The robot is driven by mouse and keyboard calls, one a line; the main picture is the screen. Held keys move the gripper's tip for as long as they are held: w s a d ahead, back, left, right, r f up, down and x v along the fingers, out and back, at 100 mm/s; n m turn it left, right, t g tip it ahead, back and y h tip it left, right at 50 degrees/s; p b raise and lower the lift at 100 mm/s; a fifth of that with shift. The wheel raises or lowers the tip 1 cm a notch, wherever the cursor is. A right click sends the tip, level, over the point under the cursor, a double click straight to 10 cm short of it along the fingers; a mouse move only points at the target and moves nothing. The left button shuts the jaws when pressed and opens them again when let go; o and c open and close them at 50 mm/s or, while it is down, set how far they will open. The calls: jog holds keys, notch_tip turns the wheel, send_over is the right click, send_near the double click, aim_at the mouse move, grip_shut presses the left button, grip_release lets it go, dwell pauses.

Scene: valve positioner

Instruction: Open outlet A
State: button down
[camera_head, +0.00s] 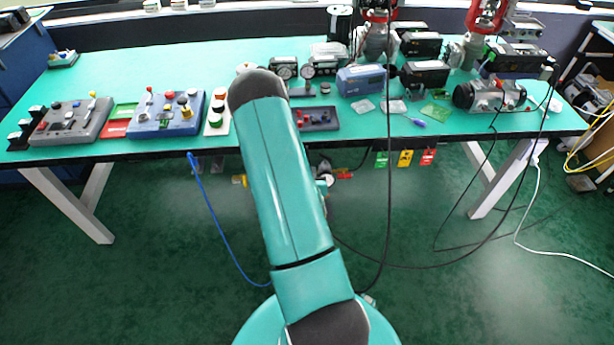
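My teal arm (285,180) rises from the bottom middle to a dark rounded joint over the table's front edge. Small fittings show under the table edge on both sides of my arm: a yellow piece (239,180) on the left and a red and yellow piece (343,175) on the right. These may be outlet valves, but the part between them is hidden. I cannot read any label for outlet A or tell its position.
The green-topped table (170,70) holds a grey control box (70,122), a blue control box (165,116), gauges (284,71) and red-topped valves (375,35). A blue hose (215,220) and black cables hang in front. Green, yellow and red tags (404,158) hang from the edge.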

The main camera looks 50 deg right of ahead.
dwell(0.4)
jog(key=c, duration=1.5)
grip_release()
